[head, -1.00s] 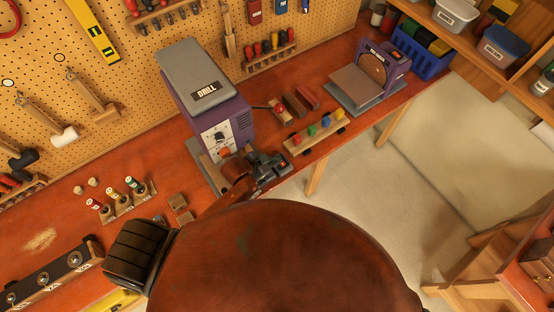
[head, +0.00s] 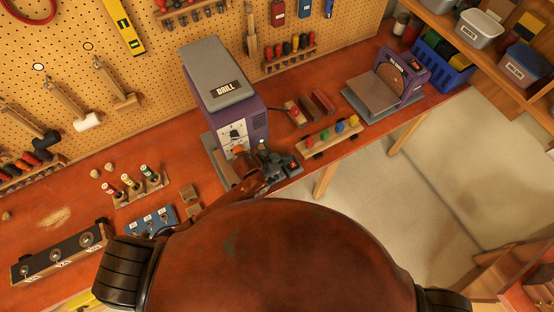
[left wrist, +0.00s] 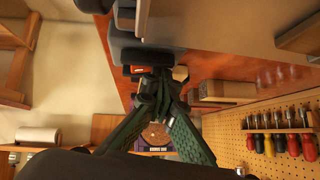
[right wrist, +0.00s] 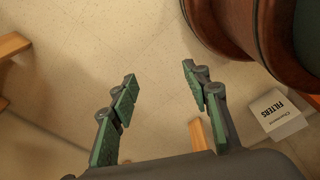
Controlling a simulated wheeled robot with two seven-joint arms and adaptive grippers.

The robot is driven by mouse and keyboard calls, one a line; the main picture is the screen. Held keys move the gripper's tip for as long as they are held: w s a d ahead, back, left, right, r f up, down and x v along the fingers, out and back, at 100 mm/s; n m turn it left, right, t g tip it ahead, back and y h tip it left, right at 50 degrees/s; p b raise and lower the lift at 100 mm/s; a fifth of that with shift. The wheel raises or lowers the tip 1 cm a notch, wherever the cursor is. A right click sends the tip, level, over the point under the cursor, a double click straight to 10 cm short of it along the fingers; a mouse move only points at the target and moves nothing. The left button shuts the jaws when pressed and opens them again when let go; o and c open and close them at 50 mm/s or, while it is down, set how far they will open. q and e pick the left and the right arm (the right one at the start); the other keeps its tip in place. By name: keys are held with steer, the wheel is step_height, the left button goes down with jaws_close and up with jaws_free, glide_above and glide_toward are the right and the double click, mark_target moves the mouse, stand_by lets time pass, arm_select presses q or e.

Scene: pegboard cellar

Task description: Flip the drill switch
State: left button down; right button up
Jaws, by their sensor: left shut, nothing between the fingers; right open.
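The drill (head: 215,85) is a purple machine with a grey top and a DRILL label. It stands on the bench against the pegboard. Its white front panel (head: 233,133) carries a dark dial. My left gripper (head: 268,160) is low in front of the drill, at the bench's front edge, and partly covers its lower front. In the left wrist view its fingers (left wrist: 156,82) are shut and empty, close to a dark part with a small red piece (left wrist: 137,70). Whether they touch is unclear. My right gripper (right wrist: 158,85) is open and empty over the floor.
A blue switch box (head: 152,220) and a black strip with round knobs (head: 60,255) lie to the left. A FILTERS box (right wrist: 277,115) is on the floor.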

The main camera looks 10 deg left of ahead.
arm_select(q)
steer(key=shift+s+a+f, duration=0.25)
steer(key=shift+f, duration=0.35)
steer(key=shift+s+d+p, duration=0.5)
steer(key=shift+s+p, duration=0.1)
steer(key=shift+s+r, duration=0.1)
steer(key=shift+s+a+r, duration=0.2)
steer(key=shift+r, duration=0.1)
steer(key=v, duration=0.4)
steer(key=w+v, duration=0.1)
steer(key=v, duration=0.1)
steer(key=shift+a+r, duration=0.2)
steer(key=shift+r, duration=0.15)
steer(key=shift+s+a+r, duration=0.15)
steer(key=shift+s+r, duration=0.05)
steer(key=shift+r, duration=0.3)
arm_select(e)
steer(key=shift+s+r, duration=0.5)
steer(key=shift+s, duration=0.3)
